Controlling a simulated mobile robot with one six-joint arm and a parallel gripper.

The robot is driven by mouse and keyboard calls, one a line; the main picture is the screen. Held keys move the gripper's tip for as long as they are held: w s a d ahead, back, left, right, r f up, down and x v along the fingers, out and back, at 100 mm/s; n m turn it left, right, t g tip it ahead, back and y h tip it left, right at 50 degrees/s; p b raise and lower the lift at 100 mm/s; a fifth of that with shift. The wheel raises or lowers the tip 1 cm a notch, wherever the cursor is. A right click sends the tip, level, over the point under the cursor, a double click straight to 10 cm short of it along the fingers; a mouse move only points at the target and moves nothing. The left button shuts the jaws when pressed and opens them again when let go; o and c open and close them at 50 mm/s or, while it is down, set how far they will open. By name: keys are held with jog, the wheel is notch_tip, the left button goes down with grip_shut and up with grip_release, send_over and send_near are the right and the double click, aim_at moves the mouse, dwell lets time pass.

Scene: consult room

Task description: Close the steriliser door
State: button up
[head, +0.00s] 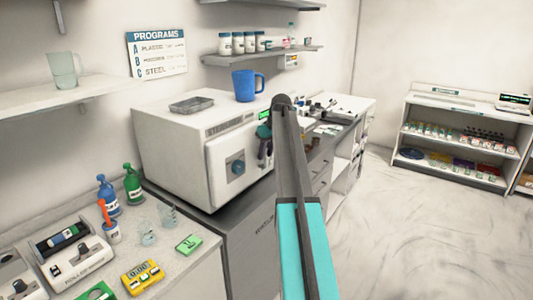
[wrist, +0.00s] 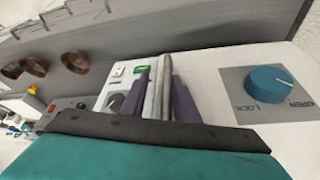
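The white steriliser (head: 165,140) stands on the counter in the head view. In the wrist view the knob (wrist: 268,82) sits on a grey plate with lettering, right of my fingers. My gripper (head: 264,148) is at the right side of the steriliser front. In the wrist view its purple-grey fingers (wrist: 160,98) are apart, with pale grey bars between them, perhaps the door handle. Whether they grip it is unclear.
A blue mug (head: 247,86) and a metal tray (head: 191,104) sit on top of the steriliser. Blue and green bottles (head: 108,195) stand on the near counter at left. Shelves (head: 262,54) hang above. The floor (head: 400,220) at right is clear.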

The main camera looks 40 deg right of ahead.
jog(key=shift+w+a, duration=0.1)
jog(key=shift+a, duration=0.35)
jog(key=shift+a, duration=0.15)
jog(key=b+v, duration=0.3)
jog(key=v, duration=1.1)
jog(key=shift+d, duration=0.3)
jog(key=shift+f, duration=0.15)
dwell(0.3)
